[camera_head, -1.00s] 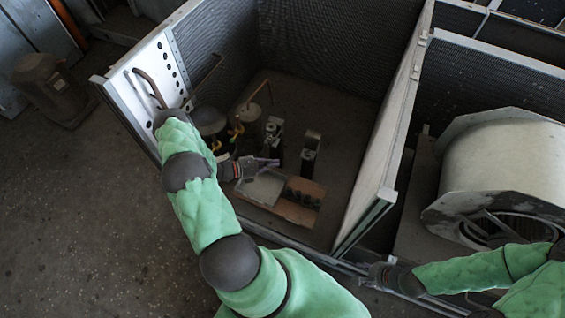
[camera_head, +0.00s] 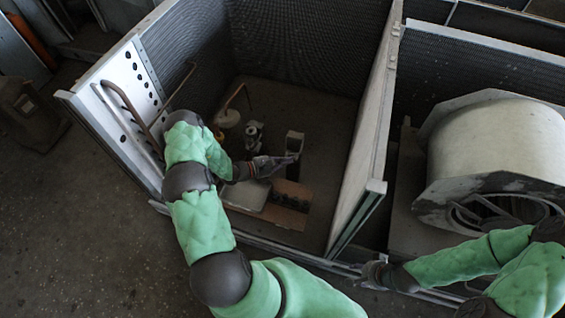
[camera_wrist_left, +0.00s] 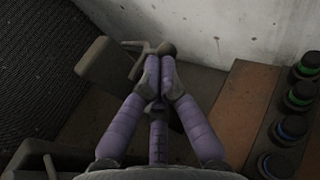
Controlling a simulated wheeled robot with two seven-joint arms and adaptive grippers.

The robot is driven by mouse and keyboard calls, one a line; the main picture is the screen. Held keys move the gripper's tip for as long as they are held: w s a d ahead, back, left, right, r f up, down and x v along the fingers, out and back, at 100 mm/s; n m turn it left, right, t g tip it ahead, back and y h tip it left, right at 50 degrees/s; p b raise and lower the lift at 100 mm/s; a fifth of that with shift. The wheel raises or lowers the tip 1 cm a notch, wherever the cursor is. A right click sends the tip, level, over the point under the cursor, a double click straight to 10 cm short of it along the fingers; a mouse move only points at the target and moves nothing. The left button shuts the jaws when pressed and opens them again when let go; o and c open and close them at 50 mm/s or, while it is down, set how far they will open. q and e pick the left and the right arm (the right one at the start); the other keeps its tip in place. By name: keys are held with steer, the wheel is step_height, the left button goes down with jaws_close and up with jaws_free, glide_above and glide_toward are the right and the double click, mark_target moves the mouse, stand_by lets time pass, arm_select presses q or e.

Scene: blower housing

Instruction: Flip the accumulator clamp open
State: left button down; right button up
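My left gripper (camera_head: 280,161) reaches into the housing compartment beside a grey upright block (camera_head: 294,142). In the left wrist view its purple fingertips (camera_wrist_left: 160,66) are drawn together, with nothing clearly visible between them. Just beyond the tips is a grey block (camera_wrist_left: 106,64) with a thin bar and a dark round knob (camera_wrist_left: 166,48), which look like the clamp. The fingertips overlap the bar in this view; I cannot tell whether they touch it. My right gripper (camera_head: 372,274) is at the housing's front edge, too small to show its finger state.
A copper-coloured plate (camera_head: 290,214) with several dark round pieces lies below my left gripper. A pale tray (camera_head: 246,194) is beside it. A bent copper pipe (camera_head: 236,96) stands farther back. A divider wall (camera_head: 365,150) separates the compartment from the large blower drum (camera_head: 497,145).

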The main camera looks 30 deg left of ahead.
arm_select(q)
steer(key=shift+d, duration=0.1)
stand_by(0.3)
steer(key=shift+d+n+t+y+p, duration=0.2)
steer(key=shift+n+t+y+p, duration=0.2)
steer(key=shift+n+y, duration=0.15)
steer(key=shift+d+n+t+y+p, duration=0.25)
steer(key=shift+n+t+y+p, duration=0.15)
steer(key=shift+n+y, duration=0.25)
steer(key=w+d+y+p, duration=0.1)
steer(key=w+d+p, duration=0.2)
steer(key=w+d, duration=0.3)
steer(key=shift+w+d+n+p, duration=0.3)
steer(key=shift+d+p, duration=0.1)
steer(key=shift+d, duration=1.5)
steer(key=shift+s, duration=0.1)
